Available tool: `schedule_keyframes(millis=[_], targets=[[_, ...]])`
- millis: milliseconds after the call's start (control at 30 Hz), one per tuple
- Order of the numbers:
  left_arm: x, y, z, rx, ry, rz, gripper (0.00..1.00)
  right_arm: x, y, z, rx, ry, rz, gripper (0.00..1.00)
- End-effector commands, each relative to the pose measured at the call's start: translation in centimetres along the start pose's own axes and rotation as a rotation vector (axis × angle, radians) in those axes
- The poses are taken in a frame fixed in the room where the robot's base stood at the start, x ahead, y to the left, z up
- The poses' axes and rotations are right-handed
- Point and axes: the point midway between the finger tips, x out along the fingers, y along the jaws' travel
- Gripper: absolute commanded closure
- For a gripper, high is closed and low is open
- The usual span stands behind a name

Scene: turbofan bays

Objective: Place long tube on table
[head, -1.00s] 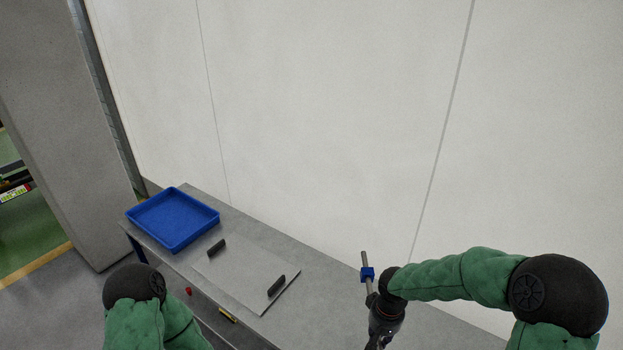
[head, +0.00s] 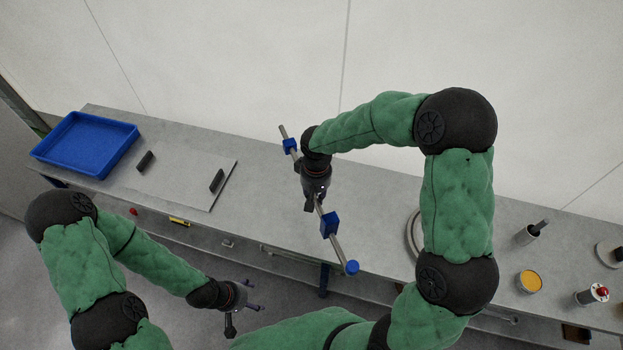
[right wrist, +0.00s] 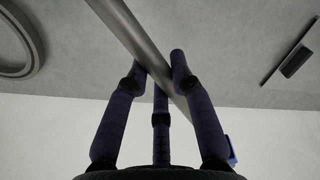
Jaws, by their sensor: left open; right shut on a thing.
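The long tube (head: 319,205) is a grey metal rod with blue fittings, seen slanted over the table in the head view. My right gripper (head: 314,202) is shut on its middle part. The tube (right wrist: 140,36) also crosses between the dark fingers of my right gripper (right wrist: 162,80) in the right wrist view. The tube appears to be held above the grey table (head: 260,190); the exact gap is hard to tell. My left gripper (head: 250,307) is open and empty, in front of the table's front edge.
A blue tray (head: 86,146) stands at the table's left end, beside a flat plate (head: 180,183) with two dark blocks. At the right are an orange-topped cup (head: 529,282), a cylinder with a rod (head: 531,233) and a red-tipped part (head: 597,294). A wall stands behind.

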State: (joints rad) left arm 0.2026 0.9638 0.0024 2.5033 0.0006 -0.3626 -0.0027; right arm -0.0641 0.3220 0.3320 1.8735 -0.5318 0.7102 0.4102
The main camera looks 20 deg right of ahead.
Motion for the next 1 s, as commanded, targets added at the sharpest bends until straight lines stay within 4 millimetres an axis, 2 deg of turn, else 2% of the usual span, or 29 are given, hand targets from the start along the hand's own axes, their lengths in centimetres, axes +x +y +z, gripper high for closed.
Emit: schedule_keyframes(millis=[400, 600, 867, 1000], targets=[[0.0, 0.0, 0.0, 0.0, 0.0, 0.0, 0.26, -6.3, -7.4, -3.2, -0.385, 0.001, 0.0, 1.0], [0.0, 0.0, 0.0, 0.0, 0.0, 0.0, 0.26, -8.7, -10.1, -4.4, -0.535, -0.002, -0.001, 1.0], [-0.1, 0.1, -0.1, 0.004, 0.004, 0.001, 0.26, -9.9, -11.6, -4.9, -0.62, -0.007, 0.0, 1.0], [-1.1, 0.8, -1.1, 0.038, 0.035, 0.008, 0.26, -10.0, -11.7, -4.9, -0.624, -0.007, 0.0, 1.0]])
